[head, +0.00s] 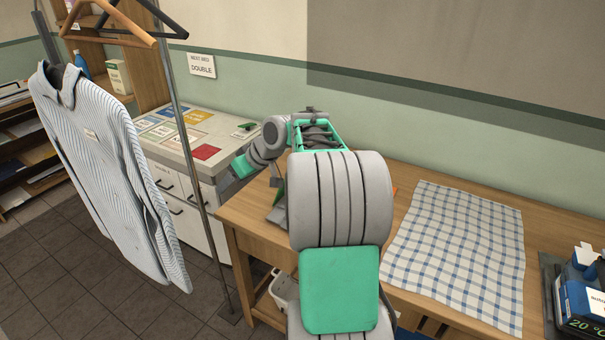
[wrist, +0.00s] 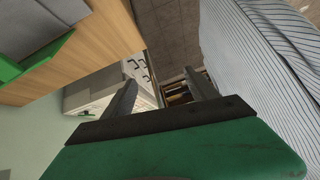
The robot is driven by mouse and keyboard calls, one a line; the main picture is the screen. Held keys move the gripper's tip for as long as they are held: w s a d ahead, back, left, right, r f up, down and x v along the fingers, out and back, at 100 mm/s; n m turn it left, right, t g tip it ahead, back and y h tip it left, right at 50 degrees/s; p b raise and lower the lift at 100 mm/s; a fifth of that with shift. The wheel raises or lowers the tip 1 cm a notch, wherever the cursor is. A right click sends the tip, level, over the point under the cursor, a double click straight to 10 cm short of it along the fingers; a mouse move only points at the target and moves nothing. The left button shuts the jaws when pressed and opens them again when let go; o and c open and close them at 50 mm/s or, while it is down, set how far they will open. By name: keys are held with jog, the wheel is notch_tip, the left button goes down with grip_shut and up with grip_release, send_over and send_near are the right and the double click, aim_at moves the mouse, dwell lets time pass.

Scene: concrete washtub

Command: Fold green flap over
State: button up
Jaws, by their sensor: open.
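A grey item with a green strip (wrist: 35,57) along its edge lies on the wooden table, at the upper left of the wrist view. In the head view, only a sliver of this green (head: 279,193) shows at the table's left end. My arm hides most of it there, and I cannot tell how the flap lies. My gripper (wrist: 160,78) is open and empty. It is apart from the green strip, out beyond the table's edge, and its fingers point towards the floor and cabinet.
A striped shirt (head: 105,160) hangs on a rack at left and shows close along the right of the wrist view. A white cabinet (head: 170,165) stands behind the rack. A checked cloth (head: 455,250) lies on the table (head: 245,215). A blue-and-white box (head: 585,295) is at far right.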

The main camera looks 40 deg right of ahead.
jog(key=d+f, duration=0.1)
jog(key=d, duration=0.4)
jog(key=d+f+t, duration=0.1)
jog(key=d, duration=0.4)
jog(key=d+t, duration=0.1)
jog(key=d, duration=0.5)
jog(key=shift+w+f+n+y, duration=0.3)
jog(key=shift+f+y, duration=0.1)
jog(key=s+d+f+n+t, duration=0.1)
jog(key=s+d+f+t, duration=0.2)
jog(key=s+d, duration=0.6)
jog(key=shift+y, duration=0.4)
jog(key=w+f, duration=0.1)
jog(key=w, duration=0.2)
jog(key=w+f, duration=0.1)
jog(key=w, duration=0.1)
jog(key=w+f+p, duration=0.1)
jog(key=w, duration=0.2)
jog(key=shift+w+a, duration=0.2)
jog(key=shift+w, duration=0.1)
grip_shut()
